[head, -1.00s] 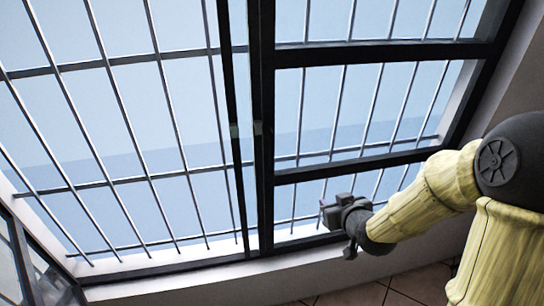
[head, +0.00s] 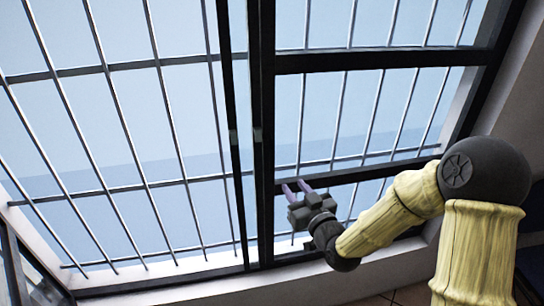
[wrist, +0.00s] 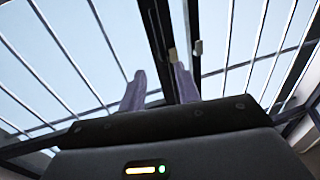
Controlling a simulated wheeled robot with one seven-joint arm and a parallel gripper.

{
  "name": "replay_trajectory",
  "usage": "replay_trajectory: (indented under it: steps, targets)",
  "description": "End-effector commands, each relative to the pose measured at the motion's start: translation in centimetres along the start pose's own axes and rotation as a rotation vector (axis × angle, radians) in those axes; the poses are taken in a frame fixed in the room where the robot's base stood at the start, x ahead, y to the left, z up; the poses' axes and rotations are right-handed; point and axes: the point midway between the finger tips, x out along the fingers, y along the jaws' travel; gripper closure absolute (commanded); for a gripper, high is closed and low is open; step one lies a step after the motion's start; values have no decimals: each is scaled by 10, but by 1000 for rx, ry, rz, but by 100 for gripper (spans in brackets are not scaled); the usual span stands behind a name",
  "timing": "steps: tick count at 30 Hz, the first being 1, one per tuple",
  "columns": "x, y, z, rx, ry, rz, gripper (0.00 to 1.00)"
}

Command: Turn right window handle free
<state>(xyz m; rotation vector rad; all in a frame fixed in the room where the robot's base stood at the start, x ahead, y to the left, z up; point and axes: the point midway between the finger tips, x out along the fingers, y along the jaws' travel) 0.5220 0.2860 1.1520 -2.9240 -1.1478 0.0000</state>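No contact with the handle shows. The handle's exact turn is too small to tell.
Dark window frames and a crossbar (head: 390,57) surround the panes. Thin metal bars (head: 120,108) run behind the glass. A pale sill (head: 170,287) lies along the bottom, with tiled floor below right. A wall (head: 510,110) stands at the right.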

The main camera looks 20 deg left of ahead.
Motion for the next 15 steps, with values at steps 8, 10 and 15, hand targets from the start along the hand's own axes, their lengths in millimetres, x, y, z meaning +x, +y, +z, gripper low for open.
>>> replay_trajectory:
  steps: [8,10,15]
  targets:
    - [43,2,-3,2,0,3,67]
    - [54,2,-2,2,0,3,67]
    - [80,2,-3,1,1,4,67]
